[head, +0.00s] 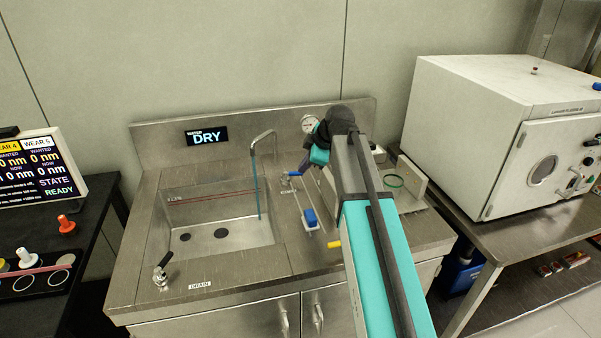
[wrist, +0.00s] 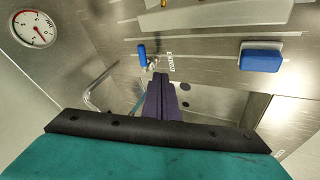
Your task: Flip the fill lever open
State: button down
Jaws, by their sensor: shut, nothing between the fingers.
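The fill lever, a small blue handle on a metal valve, shows in the wrist view (wrist: 142,53) beside a printed label. It also shows in the head view (head: 292,174), on the deck right of the sink basin. My gripper's purple fingers (wrist: 160,78) are shut with nothing between them. In the wrist view their tips are close to the valve's base, just below and right of the blue handle; I cannot tell whether they touch. In the head view my arm partly hides the fingers.
The steel sink (head: 222,235) lies left of the lever, with a bent spout (head: 264,137) over it. A blue block (head: 310,217) sits on the deck nearby. A gauge (head: 310,124) and a display (head: 207,136) reading DRY are on the back panel. A drain lever (head: 162,268) stands front left.

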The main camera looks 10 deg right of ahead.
jog(key=shift+v, duration=2)
